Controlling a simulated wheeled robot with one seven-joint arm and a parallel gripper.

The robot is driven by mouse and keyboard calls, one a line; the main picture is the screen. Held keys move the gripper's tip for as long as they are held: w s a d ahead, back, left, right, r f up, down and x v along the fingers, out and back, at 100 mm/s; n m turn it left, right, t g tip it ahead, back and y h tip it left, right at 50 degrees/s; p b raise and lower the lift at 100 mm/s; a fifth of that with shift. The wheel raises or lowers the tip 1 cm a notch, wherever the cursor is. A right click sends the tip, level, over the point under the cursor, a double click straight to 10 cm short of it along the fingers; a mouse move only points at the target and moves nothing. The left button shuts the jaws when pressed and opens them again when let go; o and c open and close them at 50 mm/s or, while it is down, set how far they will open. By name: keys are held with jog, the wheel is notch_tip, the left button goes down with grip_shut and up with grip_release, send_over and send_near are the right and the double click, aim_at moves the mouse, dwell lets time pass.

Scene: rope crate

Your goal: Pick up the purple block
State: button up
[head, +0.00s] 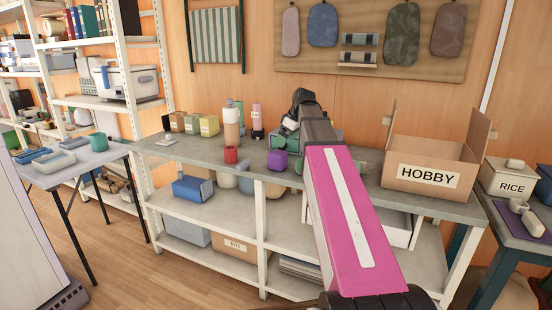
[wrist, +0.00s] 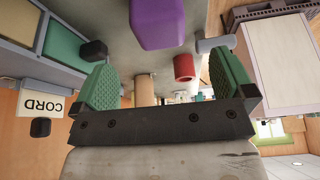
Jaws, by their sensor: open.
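The purple block (head: 278,160) sits on the grey top of the workbench near its front edge, just below and left of my gripper (head: 290,126) in the head view. In the wrist view the purple block (wrist: 157,22) is at the top centre, beyond the fingertips. My gripper (wrist: 166,78) is open, its two green pads wide apart. The block is not between them. In the head view the fingers are partly hidden by my wrist.
A red cup (head: 231,154) stands left of the block and shows in the wrist view (wrist: 184,67). An upright tan cylinder (head: 231,129) and small boxes (head: 209,125) stand behind. An open carton marked HOBBY (head: 428,172) is on the right. A box labelled CORD (wrist: 55,101) appears upside down.

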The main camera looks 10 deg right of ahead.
aim_at(278, 152)
jog(key=x, duration=0.5)
jog(key=shift+w+a+f, duration=0.1)
jog(key=shift+f, duration=0.1)
jog(key=shift+w+a+x, duration=0.1)
jog(key=shift+w+x, duration=0.05)
jog(key=shift+x, duration=1.15)
jog(key=shift+w+a+x, duration=0.15)
jog(key=shift+x, duration=1.2)
jog(key=shift+r, duration=0.2)
jog(key=c, duration=1.1)
jog(key=shift+r, duration=0.1)
